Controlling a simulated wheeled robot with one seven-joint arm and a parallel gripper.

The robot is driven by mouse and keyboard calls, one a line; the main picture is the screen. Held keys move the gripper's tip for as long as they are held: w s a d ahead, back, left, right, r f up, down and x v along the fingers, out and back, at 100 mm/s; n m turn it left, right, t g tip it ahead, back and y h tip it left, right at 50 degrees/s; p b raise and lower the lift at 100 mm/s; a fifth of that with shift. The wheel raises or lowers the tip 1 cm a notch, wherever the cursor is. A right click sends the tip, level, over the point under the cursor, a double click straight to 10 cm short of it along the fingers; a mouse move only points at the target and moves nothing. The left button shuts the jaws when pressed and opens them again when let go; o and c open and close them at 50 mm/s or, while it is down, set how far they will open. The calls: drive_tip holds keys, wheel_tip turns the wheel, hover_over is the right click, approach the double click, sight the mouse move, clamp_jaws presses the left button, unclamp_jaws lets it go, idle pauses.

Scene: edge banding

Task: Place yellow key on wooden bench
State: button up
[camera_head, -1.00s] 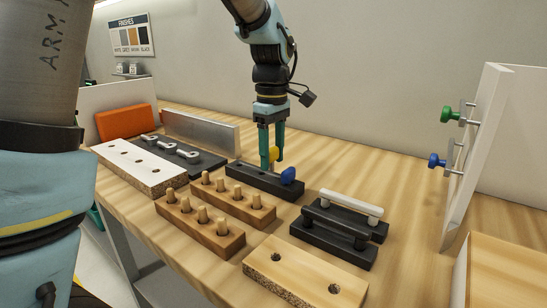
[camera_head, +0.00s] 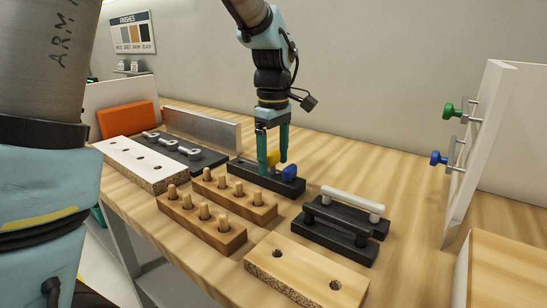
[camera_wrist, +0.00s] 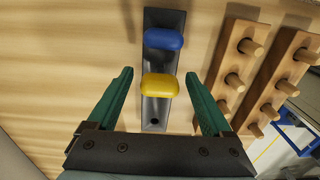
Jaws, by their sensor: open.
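The yellow key (camera_head: 272,157) stands upright at the black holder block (camera_head: 240,172) on the wooden bench (camera_head: 400,200). In the wrist view the yellow key (camera_wrist: 160,86) covers the middle of the block, and its lower end is hidden. A blue key (camera_head: 289,173) stands at the block's right end; it also shows in the wrist view (camera_wrist: 163,39). My gripper (camera_head: 273,170) is open above the block, with a finger on either side of the yellow key. In the wrist view the open fingers (camera_wrist: 162,98) show a clear gap on both sides of it.
Two wooden peg blocks (camera_head: 202,228) stand close in front of the holder. Black blocks with a white bar handle (camera_head: 352,201) lie to the right. A drilled board (camera_head: 300,270) is at the front. A white panel with green and blue knobs (camera_head: 485,150) rises at right. The back right bench is clear.

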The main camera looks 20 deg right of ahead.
sight(274, 151)
wheel_tip(274, 151, up, 13)
drive_tip(key=shift+f, duration=0.15)
idle(0.4)
idle(0.4)
